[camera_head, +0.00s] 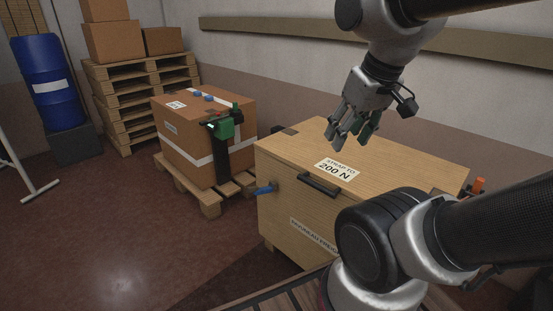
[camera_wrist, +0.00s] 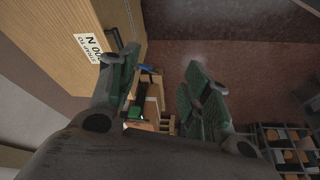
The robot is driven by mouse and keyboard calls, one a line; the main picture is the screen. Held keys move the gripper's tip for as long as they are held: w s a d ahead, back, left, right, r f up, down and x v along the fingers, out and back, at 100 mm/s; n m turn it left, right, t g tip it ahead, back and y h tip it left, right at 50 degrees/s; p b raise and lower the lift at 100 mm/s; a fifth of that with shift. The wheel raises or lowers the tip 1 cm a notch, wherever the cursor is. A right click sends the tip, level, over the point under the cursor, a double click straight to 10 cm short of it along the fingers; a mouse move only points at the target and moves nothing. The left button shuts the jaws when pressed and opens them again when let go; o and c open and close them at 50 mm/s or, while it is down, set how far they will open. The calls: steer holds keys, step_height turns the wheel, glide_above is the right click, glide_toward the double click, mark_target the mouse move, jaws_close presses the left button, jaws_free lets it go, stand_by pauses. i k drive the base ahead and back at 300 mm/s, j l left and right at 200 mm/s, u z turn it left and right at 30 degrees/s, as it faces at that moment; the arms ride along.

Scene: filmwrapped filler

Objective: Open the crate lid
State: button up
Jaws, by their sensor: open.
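The wooden crate (camera_head: 294,222) stands at the centre right in the head view, its lid (camera_head: 380,157) lying flat and closed. A white label (camera_head: 337,168) reading "STRAP TO 200 N" is on the lid. A dark handle (camera_head: 319,185) sits at the lid's front edge; it also shows in the wrist view (camera_wrist: 114,38). My gripper (camera_head: 346,137) hangs above the lid, apart from it, with its fingers spread and empty. In the wrist view the green finger pads (camera_wrist: 160,90) are wide apart, with the lid to the left. My arm hides the crate's right front.
A blue lever (camera_head: 265,190) sticks out from the crate's front left. A strapped cardboard box (camera_head: 185,145) with a green tool (camera_head: 223,126) stands on a pallet to the left. Stacked pallets (camera_head: 125,100) and a blue drum (camera_head: 52,85) stand behind. The floor at front left is clear.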

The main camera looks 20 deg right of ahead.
mark_target(359, 173)
steer(key=l+z, duration=0.1)
steer(key=z, duration=0.25)
steer(key=l+z, duration=0.15)
steer(key=z, duration=0.2)
steer(key=l+z, duration=0.1)
steer(key=z, duration=0.25)
